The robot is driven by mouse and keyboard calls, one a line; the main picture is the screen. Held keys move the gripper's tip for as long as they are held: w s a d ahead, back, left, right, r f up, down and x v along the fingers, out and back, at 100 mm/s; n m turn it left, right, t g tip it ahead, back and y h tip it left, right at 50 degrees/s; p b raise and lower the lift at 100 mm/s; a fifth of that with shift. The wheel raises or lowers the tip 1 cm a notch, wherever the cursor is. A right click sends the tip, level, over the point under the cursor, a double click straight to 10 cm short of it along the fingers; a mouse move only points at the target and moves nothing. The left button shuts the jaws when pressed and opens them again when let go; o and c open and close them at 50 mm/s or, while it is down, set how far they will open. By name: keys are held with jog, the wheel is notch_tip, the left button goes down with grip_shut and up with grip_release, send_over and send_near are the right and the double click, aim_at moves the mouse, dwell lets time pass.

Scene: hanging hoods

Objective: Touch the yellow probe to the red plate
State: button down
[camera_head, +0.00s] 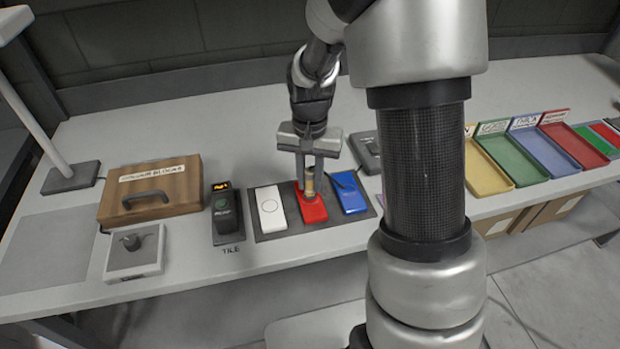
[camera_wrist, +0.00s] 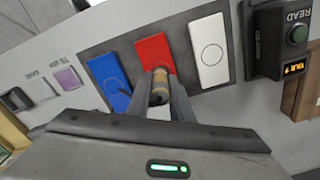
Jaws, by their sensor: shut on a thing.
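The red plate (camera_head: 313,211) lies in the middle of a dark tray, between a white plate (camera_head: 269,210) and a blue plate (camera_head: 349,193). My gripper (camera_head: 310,180) points down over the red plate and is shut on the tan-yellow probe (camera_head: 309,184). In the wrist view the probe (camera_wrist: 160,82) is a short cylinder between the fingers, seen against the near part of the red plate (camera_wrist: 151,50). Its lower tip is at or just above the plate; I cannot tell whether they touch.
A black reader (camera_head: 226,212) with an orange display stands left of the tray (camera_head: 258,234). Coloured bins (camera_head: 512,160) line the right side.

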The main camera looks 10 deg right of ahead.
aim_at(311, 170)
jog(key=shift+f+b, duration=0.35)
jog(key=shift+f, duration=0.25)
dwell(1.3)
jog(key=shift+r, duration=0.1)
notch_tip(311, 170, up, 7)
jog(key=p, duration=0.5)
dwell(0.3)
dwell(0.4)
